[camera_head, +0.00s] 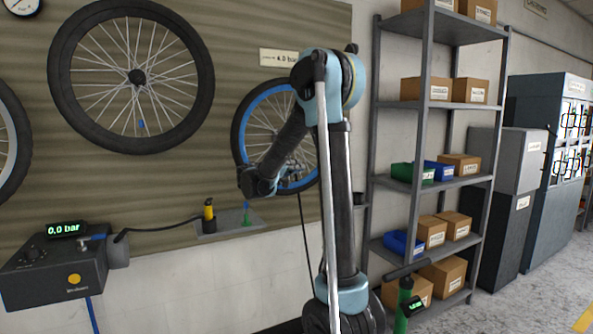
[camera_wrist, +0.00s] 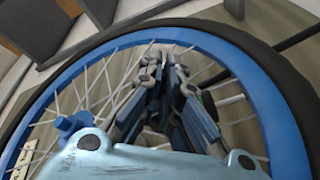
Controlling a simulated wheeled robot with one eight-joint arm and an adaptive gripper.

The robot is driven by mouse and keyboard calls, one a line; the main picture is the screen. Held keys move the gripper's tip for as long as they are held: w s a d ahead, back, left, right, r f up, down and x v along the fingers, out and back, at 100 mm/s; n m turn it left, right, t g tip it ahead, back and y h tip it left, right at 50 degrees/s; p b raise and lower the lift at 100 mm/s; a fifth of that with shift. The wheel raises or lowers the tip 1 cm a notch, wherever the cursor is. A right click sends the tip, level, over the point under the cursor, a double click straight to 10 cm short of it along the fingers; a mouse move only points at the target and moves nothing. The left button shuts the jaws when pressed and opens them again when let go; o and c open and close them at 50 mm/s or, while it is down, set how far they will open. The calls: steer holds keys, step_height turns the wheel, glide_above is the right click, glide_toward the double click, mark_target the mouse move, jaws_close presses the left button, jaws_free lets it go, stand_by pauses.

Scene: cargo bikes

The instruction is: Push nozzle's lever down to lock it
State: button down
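The wheel with a blue rim (camera_head: 243,135) hangs on the wall panel; its rim (camera_wrist: 225,48) fills much of the wrist view. My gripper (camera_head: 257,183) is in front of its lower left part. In the wrist view my gripper's fingers (camera_wrist: 167,58) are close together and look shut, with nothing clearly held; spokes lie behind them. A dark piece (camera_wrist: 235,7) at the top edge, over the tyre, may be the nozzle; it is cut off. I cannot make out its lever or its position. A black hose (camera_head: 304,225) hangs down from the wheel.
A dark inflator (camera_head: 55,272) reading 0.0 bar is at left. Its hose leads towards a wall holder (camera_head: 238,231) bearing a yellow-topped piece (camera_head: 208,209). A green pump (camera_head: 405,300) stands at lower right before shelves (camera_head: 430,106) with boxes.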

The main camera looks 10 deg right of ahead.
steer(key=shift+f, duration=0.1)
steer(key=c, duration=2.1)
jaws_free()
steer(key=shift+o, duration=0.2)
